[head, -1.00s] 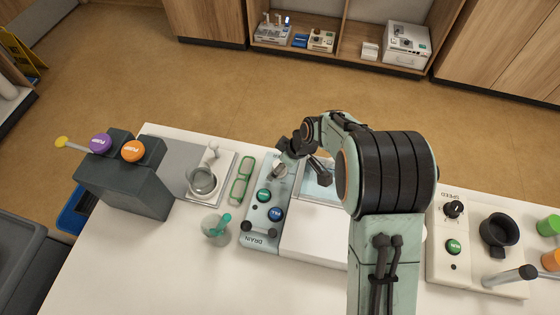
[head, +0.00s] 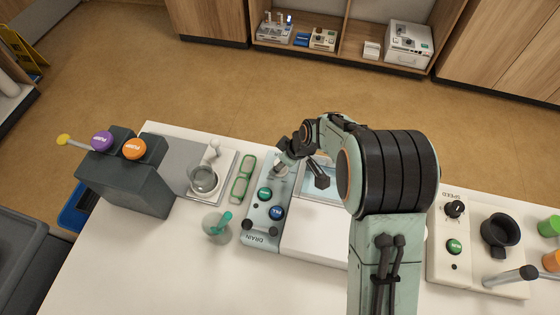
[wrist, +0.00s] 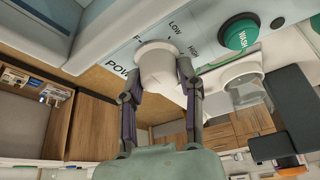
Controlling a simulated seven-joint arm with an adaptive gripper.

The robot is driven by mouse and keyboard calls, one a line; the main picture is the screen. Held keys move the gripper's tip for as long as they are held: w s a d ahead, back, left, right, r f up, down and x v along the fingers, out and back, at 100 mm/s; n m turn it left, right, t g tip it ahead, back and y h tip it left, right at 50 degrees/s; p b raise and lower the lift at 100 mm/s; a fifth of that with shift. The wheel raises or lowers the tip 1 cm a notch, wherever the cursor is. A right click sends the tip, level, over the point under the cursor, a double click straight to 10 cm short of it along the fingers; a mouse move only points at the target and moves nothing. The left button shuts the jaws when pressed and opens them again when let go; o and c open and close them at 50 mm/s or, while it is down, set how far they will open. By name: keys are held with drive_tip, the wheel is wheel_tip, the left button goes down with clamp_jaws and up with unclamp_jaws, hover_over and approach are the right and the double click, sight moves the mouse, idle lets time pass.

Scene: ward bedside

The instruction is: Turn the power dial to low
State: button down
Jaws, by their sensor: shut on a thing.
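The power dial (wrist: 157,60) is a pale round knob on a light blue-grey panel (wrist: 115,35). In the wrist view the lettering beside it reads "POW", "LOW" and "HIGH", partly cut off or covered. My gripper (wrist: 160,70) is shut on the dial, one finger on each side. I cannot make out a pointer on the dial. In the head view my gripper (head: 282,164) is at the far end of the panel (head: 258,228), and its wrist mostly hides the dial.
A green WASH button (wrist: 239,35) is near the dial; a blue button (head: 276,212) is also on the panel. A speed-dial unit (head: 440,265) is right. The front table (head: 150,260) is mostly clear.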

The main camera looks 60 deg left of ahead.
drive_tip(key=m+t, duration=0.2)
drive_tip(key=m, duration=0.3)
drive_tip(key=m+t, duration=0.1)
drive_tip(key=m, duration=0.1)
drive_tip(key=m+t, duration=0.1)
drive_tip(key=m, duration=0.2)
drive_tip(key=shift+m, duration=0.3)
idle(0.5)
drive_tip(key=c, duration=0.7)
unclamp_jaws()
drive_tip(key=v, duration=1.2)
